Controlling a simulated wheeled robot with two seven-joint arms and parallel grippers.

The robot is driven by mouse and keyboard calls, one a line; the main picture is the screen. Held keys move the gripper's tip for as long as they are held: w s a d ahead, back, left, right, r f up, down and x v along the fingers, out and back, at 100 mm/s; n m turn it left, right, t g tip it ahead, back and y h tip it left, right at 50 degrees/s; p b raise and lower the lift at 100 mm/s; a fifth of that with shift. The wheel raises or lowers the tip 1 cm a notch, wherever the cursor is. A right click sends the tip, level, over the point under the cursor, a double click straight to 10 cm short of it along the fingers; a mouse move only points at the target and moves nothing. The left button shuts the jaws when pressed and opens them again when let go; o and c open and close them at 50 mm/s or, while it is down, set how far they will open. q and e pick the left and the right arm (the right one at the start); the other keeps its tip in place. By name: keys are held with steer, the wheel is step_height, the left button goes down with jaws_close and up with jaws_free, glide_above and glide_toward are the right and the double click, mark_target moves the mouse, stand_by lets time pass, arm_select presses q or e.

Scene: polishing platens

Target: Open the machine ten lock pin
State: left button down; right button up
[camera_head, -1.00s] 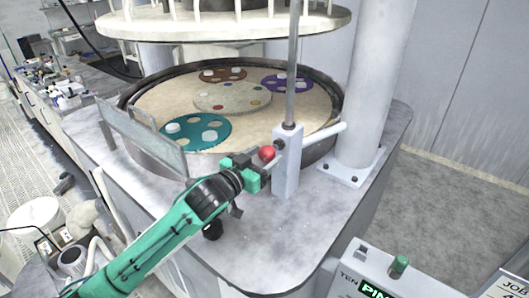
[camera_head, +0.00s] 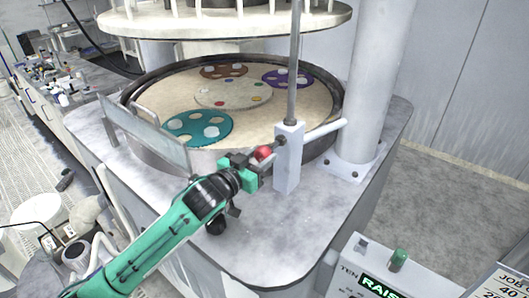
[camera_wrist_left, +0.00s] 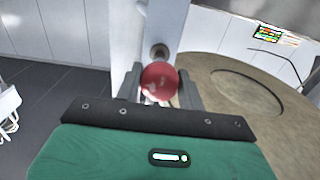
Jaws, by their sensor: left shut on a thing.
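The lock pin's red ball knob (camera_head: 264,153) sticks out to the left of the grey post (camera_head: 288,160) beside the round platen. My left gripper (camera_head: 256,163) is shut on this knob. In the left wrist view the red knob (camera_wrist_left: 160,80) sits between the two grey fingers, with the white post (camera_wrist_left: 165,28) and a round fitting behind it. The pin's shaft is mostly hidden. The control box (camera_head: 385,275) at the lower right is marked TEN, and its green display (camera_head: 380,287) reads "RAIS", cut off by the frame. My right gripper is not in view.
The round platen (camera_head: 275,130) carries teal (camera_head: 197,141), brown and purple discs. A clear panel (camera_head: 145,135) stands at its left. A thick column (camera_head: 365,100) rises right of the post, and the upper plate (camera_head: 230,27) hangs above. The machine's front top is bare.

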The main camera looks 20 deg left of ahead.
arm_select(q)
steer(key=v, duration=0.3)
steer(key=shift+r, duration=0.1)
steer(key=shift+w, duration=0.1)
steer(key=c, duration=1)
jaws_free()
steer(key=shift+o, duration=0.7)
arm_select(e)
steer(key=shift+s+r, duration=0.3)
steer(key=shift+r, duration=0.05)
arm_select(q)
steer(key=shift+s+a, duration=0.15)
steer(key=shift+s, duration=0.2)
steer(key=b+v, duration=0.3)
steer(key=v, duration=1)
steer(key=shift+s, duration=0.2)
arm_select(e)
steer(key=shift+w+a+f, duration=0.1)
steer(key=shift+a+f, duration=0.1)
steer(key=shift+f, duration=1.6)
